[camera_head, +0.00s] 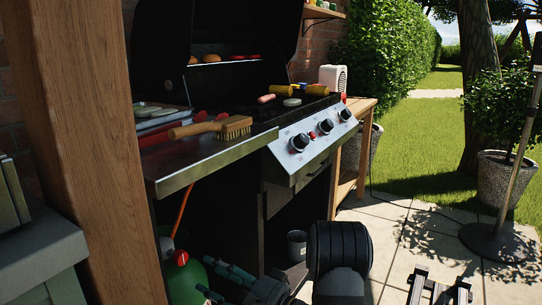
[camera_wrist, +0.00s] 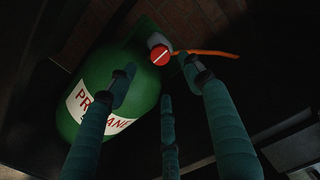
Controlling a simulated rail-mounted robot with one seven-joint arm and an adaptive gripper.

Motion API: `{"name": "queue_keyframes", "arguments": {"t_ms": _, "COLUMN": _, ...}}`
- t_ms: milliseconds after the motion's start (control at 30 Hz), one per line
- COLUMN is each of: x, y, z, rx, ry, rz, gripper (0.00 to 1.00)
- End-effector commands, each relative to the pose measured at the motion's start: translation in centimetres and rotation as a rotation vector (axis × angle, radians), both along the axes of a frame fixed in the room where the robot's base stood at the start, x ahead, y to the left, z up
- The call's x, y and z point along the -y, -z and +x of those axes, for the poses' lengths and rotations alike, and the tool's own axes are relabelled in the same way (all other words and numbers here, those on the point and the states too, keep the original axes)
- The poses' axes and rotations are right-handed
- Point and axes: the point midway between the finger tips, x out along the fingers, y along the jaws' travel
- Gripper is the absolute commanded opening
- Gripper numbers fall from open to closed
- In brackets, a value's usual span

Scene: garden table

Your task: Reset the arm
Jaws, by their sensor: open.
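My gripper (camera_head: 212,280) is low under the grill's left side shelf in the head view, with its teal fingers pointing left. In the wrist view the fingers of my gripper (camera_wrist: 165,85) are spread apart with nothing between them. A green propane tank (camera_wrist: 125,60) with a white label lies beyond the fingertips; its red valve knob (camera_wrist: 160,55) and orange hose (camera_wrist: 210,53) also show. In the head view the tank (camera_head: 184,284) is partly cut off by the bottom edge. I cannot tell whether a finger touches the tank.
The grill (camera_head: 300,140) has a side shelf (camera_head: 205,158) above my gripper, with a wooden brush (camera_head: 215,128) on it. A wooden post (camera_head: 88,150) stands left.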

Motion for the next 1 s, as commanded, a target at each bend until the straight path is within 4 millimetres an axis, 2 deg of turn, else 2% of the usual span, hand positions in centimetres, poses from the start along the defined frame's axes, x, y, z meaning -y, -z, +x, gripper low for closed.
{"name": "queue_keyframes", "arguments": {"t_ms": 567, "x": -10.6, "y": -0.1, "z": 6.2, "rx": 0.004, "ry": -0.004, "rz": 0.001, "gripper": 0.51}}
{"name": "queue_keyframes", "arguments": {"t_ms": 600, "x": -10.0, "y": -0.8, "z": 6.2, "rx": -0.048, "ry": 0.002, "rz": 0.028, "gripper": 0.51}}
{"name": "queue_keyframes", "arguments": {"t_ms": 1000, "x": -10.0, "y": -0.8, "z": 6.1, "rx": -0.499, "ry": 0.001, "rz": 0.301, "gripper": 0.51}}
